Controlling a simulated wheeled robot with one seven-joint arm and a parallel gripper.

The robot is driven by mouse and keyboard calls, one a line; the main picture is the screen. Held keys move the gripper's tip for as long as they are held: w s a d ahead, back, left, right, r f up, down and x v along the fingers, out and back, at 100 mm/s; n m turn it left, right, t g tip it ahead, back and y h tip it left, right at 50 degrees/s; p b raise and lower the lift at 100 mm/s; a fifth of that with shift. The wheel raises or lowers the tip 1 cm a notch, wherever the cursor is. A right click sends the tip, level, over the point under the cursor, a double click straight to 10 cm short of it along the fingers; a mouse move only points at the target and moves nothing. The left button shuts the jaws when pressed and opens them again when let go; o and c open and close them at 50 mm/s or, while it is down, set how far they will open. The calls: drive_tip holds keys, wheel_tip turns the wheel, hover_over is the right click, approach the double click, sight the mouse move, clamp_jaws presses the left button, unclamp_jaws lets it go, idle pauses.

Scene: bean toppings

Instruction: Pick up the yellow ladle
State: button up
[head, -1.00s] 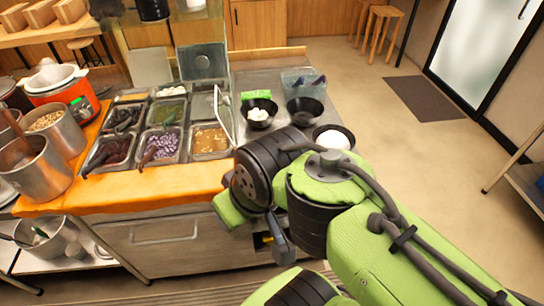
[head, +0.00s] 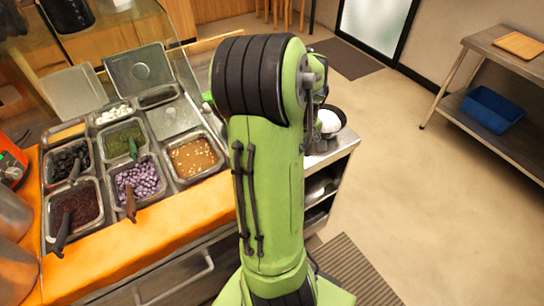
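I cannot make out a yellow ladle in the head view. Dark-handled scoops stand in the topping pans: a black one (head: 62,232) in the dark red beans, a brown one (head: 130,206) in the purple cubes, and a green one (head: 133,148) in the green topping. My green arm rises through the middle of the view and covers much of the counter behind it. My gripper is hidden behind the arm, so its fingers and anything between them cannot be seen.
The pan of brown topping (head: 193,158) is just left of my arm. A black bowl with white contents (head: 328,122) is just right of it. An orange counter edge (head: 150,240) runs along the front. A shelf with a blue bin (head: 494,108) stands far right; the floor between is clear.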

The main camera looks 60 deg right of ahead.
drive_tip(key=f, duration=0.4)
drive_tip(key=shift+w+a+b, duration=0.1)
drive_tip(key=shift+w+b, duration=0.15)
drive_tip(key=shift+b, duration=0.15)
wheel_tip(320, 180, down, 6)
drive_tip(key=shift+w+a+r+b, duration=0.1)
drive_tip(key=shift+b, duration=0.7)
drive_tip(key=shift+r, duration=0.1)
clamp_jaws()
